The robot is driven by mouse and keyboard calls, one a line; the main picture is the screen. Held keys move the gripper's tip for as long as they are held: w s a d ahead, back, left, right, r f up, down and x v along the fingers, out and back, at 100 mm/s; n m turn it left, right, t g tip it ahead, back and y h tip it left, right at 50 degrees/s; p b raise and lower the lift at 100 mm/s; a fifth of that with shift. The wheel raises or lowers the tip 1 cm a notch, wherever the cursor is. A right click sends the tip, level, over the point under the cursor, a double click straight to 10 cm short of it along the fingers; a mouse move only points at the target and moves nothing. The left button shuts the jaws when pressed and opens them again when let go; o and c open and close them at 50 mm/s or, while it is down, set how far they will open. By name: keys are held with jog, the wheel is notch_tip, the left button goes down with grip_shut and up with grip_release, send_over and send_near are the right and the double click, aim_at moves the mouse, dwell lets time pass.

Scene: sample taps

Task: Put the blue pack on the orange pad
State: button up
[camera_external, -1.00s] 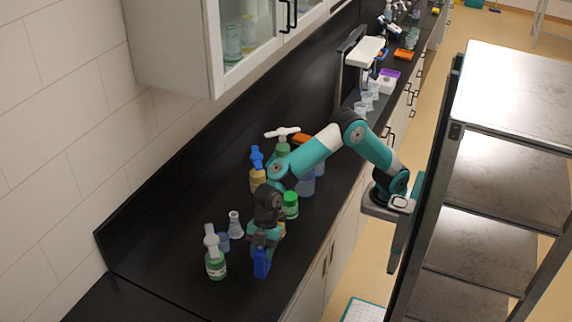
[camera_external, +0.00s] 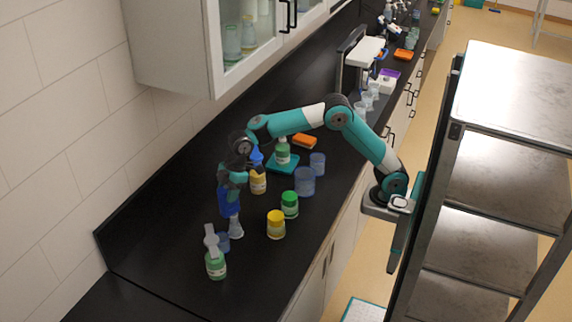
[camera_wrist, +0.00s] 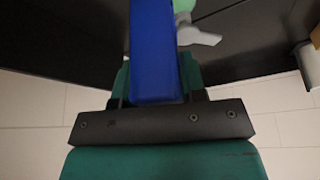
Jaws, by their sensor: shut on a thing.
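The blue pack (camera_external: 229,203) is held upright in my gripper (camera_external: 232,180), over the counter on the left of the external view. In the wrist view the blue pack (camera_wrist: 153,50) stands between the teal fingers of my gripper (camera_wrist: 155,80). An orange pad (camera_external: 305,142) lies on the counter, to the right of and farther back than my gripper. Its visible top looks bare. A bottle and my arm stand near it in the picture.
A green-labelled bottle stands on a teal pad (camera_external: 275,166). A yellow-capped jar (camera_external: 276,226), a green-capped jar (camera_external: 290,205), blue beakers (camera_external: 305,182) and a yellowish bottle (camera_external: 258,183) stand nearby. A flask (camera_external: 236,229) is just below the pack in the picture.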

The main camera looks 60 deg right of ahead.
jog(key=w+d+r+m+t+h, duration=0.1)
jog(key=w+d+m, duration=0.3)
jog(key=d, duration=0.8)
jog(key=w+d+m+h, duration=0.15)
jog(key=w+d, duration=0.45)
jog(key=d, duration=0.6)
jog(key=w+d+r+m+t, duration=0.1)
jog(key=w+d+m, duration=0.35)
jog(key=d, duration=0.75)
jog(key=s+d+m+h+p, duration=0.1)
jog(key=s+d+m, duration=0.2)
jog(key=d, duration=1)
jog(key=s+d+m+h, duration=0.15)
jog(key=s+d, duration=0.25)
jog(key=d, duration=0.9)
jog(key=s+d+m+h+p, duration=0.1)
jog(key=s+d+m, duration=0.25)
jog(key=d, duration=0.85)
jog(key=shift+w+d+f+p, duration=0.15)
jog(key=shift+f+p, duration=0.95)
jog(key=shift+f, duration=3.75)
jog(key=shift+w+d+f+p, duration=0.15)
jog(key=shift+f+p, duration=0.95)
jog(key=shift+f, duration=3.7)
jog(key=shift+a, duration=0.1)
